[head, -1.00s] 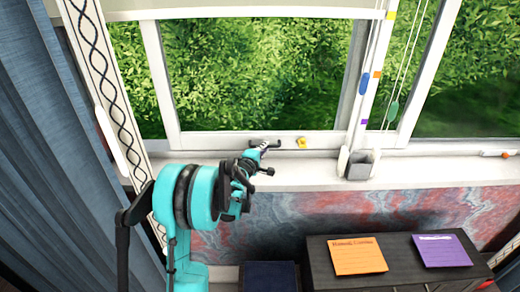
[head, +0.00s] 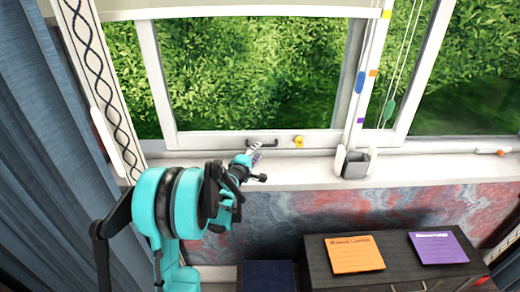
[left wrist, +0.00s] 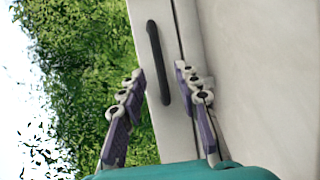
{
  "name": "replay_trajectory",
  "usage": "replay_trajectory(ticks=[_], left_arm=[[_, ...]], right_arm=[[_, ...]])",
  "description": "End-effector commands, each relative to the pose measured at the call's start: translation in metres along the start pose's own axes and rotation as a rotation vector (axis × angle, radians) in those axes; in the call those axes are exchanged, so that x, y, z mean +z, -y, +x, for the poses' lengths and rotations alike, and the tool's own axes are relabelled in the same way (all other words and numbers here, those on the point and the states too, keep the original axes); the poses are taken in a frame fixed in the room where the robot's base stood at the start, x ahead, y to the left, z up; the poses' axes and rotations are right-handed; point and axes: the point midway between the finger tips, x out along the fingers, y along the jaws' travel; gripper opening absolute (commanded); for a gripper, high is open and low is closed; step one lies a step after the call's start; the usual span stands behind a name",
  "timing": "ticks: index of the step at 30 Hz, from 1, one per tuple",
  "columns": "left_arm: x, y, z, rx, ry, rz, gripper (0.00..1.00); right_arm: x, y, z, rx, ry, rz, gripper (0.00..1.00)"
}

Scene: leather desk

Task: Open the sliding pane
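The sliding pane has a white frame (head: 215,142) around glass with green foliage behind it. Its dark bar handle (head: 262,140) is on the bottom rail; it also shows in the left wrist view (left wrist: 157,62). My left gripper (head: 253,153) is just in front of the handle, slightly to its left. In the left wrist view its purple-grey fingers (left wrist: 160,74) are spread, with the lower part of the handle showing between the tips. I see no contact, and the depth gap is hard to judge. My right gripper is not in view.
A small yellow piece (head: 299,141) is on the rail right of the handle. A dark cabinet (head: 318,262) bears orange and purple notes. A blue curtain (head: 35,150) is left.

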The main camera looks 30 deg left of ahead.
Motion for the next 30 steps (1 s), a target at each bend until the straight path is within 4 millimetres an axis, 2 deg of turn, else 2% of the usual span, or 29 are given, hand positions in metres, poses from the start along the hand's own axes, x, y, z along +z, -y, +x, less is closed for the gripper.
replay_trajectory(ticks=[1,6,12,30], left_arm=[[-0.001,0.0,-0.013,0.0,-0.002,-0.001,0.33],[-0.001,0.0,-0.047,0.0,-0.001,-0.001,0.33],[0.0,0.0,-0.07,0.0,-0.001,0.0,0.33],[0.001,0.0,-0.074,-0.001,0.002,0.003,0.33]], right_arm=[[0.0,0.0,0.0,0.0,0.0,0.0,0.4],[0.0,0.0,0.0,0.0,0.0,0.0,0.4],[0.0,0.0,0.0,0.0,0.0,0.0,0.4],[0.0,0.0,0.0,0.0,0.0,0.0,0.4]])
